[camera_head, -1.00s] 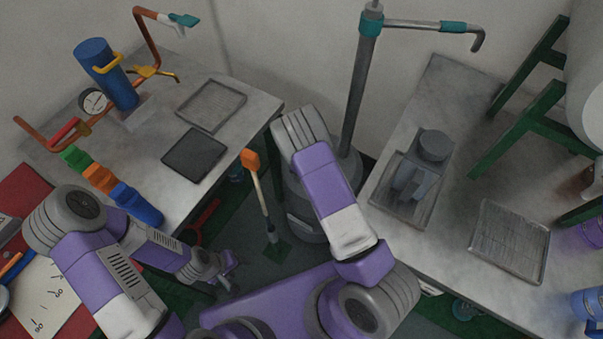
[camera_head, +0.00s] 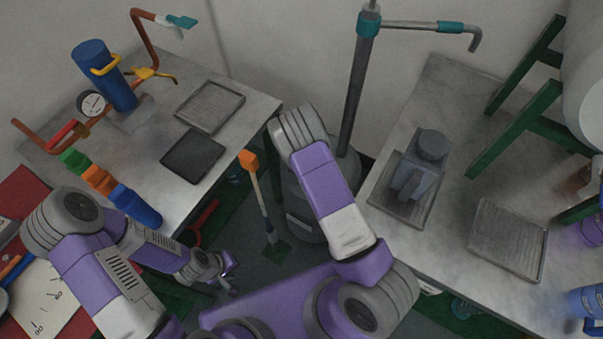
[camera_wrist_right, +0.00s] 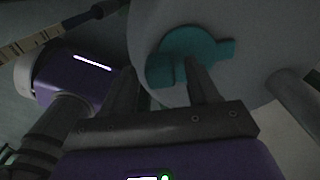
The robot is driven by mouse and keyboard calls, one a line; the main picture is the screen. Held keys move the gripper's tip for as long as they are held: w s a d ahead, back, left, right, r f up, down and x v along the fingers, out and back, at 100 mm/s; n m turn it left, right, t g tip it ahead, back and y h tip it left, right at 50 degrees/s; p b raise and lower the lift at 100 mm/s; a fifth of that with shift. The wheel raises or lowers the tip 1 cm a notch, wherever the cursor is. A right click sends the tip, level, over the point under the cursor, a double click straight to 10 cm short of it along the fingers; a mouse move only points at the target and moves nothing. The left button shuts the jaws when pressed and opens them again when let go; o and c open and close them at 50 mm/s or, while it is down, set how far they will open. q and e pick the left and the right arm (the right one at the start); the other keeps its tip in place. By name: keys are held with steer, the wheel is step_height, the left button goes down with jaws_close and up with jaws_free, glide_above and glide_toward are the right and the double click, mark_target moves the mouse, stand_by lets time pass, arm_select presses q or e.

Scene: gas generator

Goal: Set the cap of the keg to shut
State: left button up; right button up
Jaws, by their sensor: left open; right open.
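The keg (camera_head: 299,205) is a grey drum on the floor between the two tables in the head view, largely behind my right arm. I take the pale round body (camera_wrist_right: 150,35) in the right wrist view to be the keg. Its teal cap (camera_wrist_right: 187,55) has side tabs and lies just beyond my right fingertips. My right gripper (camera_wrist_right: 160,70) is open, one finger overlapping the cap in the picture; contact cannot be told. In the head view that gripper is hidden. My left gripper (camera_head: 228,270) is open and empty, low beside the left table.
A grey pipe (camera_head: 352,95) with teal joints rises behind my right arm. The left table holds a blue cylinder (camera_head: 115,92) and trays. The right table (camera_head: 460,110) holds a grey jug-like container (camera_head: 418,180) and a tray (camera_head: 508,238). An orange-headed tool (camera_head: 249,160) stands between.

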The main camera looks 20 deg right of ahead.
step_height(320, 180, up, 7)
steer(key=shift+f+p, duration=0.1)
steer(key=shift+p, duration=0.8)
